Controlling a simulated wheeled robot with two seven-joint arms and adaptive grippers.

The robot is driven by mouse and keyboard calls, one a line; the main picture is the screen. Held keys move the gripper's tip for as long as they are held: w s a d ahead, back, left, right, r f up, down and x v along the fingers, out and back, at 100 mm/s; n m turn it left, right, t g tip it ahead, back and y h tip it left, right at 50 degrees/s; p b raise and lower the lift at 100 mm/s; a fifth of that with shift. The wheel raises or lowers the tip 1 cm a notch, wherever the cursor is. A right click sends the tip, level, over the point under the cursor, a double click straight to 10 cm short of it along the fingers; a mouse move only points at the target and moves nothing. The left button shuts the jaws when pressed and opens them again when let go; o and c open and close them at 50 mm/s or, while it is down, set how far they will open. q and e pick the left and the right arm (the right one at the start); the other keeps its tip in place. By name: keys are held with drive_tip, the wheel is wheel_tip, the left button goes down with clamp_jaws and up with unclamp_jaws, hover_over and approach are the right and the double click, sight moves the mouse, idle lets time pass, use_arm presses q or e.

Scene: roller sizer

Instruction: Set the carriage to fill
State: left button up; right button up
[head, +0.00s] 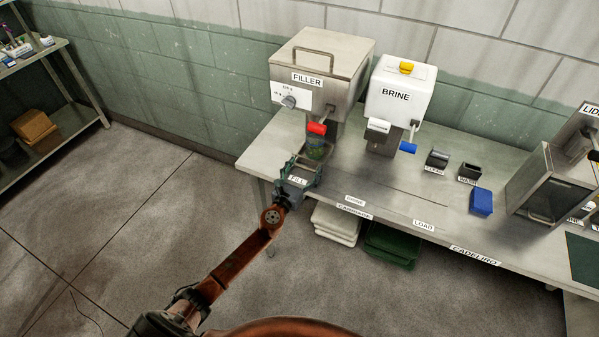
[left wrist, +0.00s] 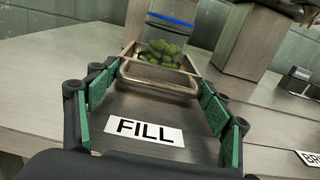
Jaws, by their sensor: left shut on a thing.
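The carriage (head: 304,166) is a small metal frame on the steel bench, below the filler (head: 318,72) with its red handle (head: 317,128). In the left wrist view the carriage's front bar (left wrist: 158,80) lies between the green-padded fingers, with green pieces (left wrist: 165,52) behind it. My left gripper (head: 293,184) is at the front of the carriage and shut on it; the exact contact is partly hidden. A white FILL label (left wrist: 145,131) shows below the bar, between the fingers. My right gripper is not in view.
The white brine unit (head: 398,95) with a blue handle (head: 408,147) stands right of the filler. The bench (head: 395,195) has a clear stretch before the BRINE and LOAD labels. A blue block (head: 481,202) and a steel box (head: 545,185) stand farther right. Bins sit underneath.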

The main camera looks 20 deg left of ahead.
use_arm(q)
drive_tip(key=shift+a+r, duration=0.1)
drive_tip(key=shift+a, duration=0.4)
drive_tip(key=o, duration=1.7)
drive_tip(key=shift+a, duration=0.15)
drive_tip(key=shift+c, duration=0.2)
drive_tip(key=shift+s, duration=0.2)
drive_tip(key=s, duration=1.1)
drive_tip(key=shift+s, duration=0.3)
